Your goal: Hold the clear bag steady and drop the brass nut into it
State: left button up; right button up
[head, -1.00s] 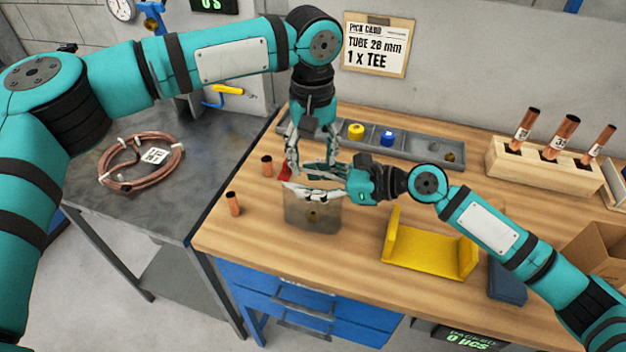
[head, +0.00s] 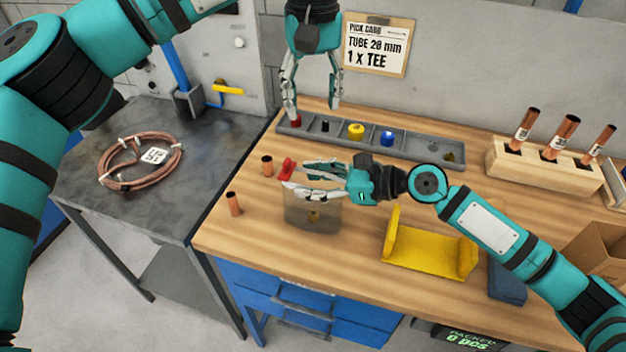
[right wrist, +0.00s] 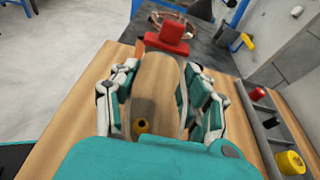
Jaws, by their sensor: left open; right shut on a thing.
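The clear bag (head: 326,220) hangs or stands upright at the table's left front, its top at my right gripper (head: 292,177). That gripper is shut on the bag, and its fingers look spread along the bag's mouth. My left gripper (head: 314,112) is open and empty, up and behind the bag, over the parts tray. A red piece (head: 287,169) is just beyond the right fingertips; it also shows in the right wrist view (right wrist: 168,38).
The grey parts tray (head: 420,150) behind holds red, black, yellow, blue and brass-coloured parts. Two short copper pieces (head: 234,204) (head: 266,166) stand left of the bag. A yellow cradle (head: 430,256) lies to the right, a wooden tube block (head: 540,174) farther right. A copper coil (head: 115,185) lies on the side bench.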

jog(key=o, duration=1.2)
jog(key=shift+d, duration=0.1)
jog(key=v, duration=1.2)
jog(key=shift+f, duration=0.1)
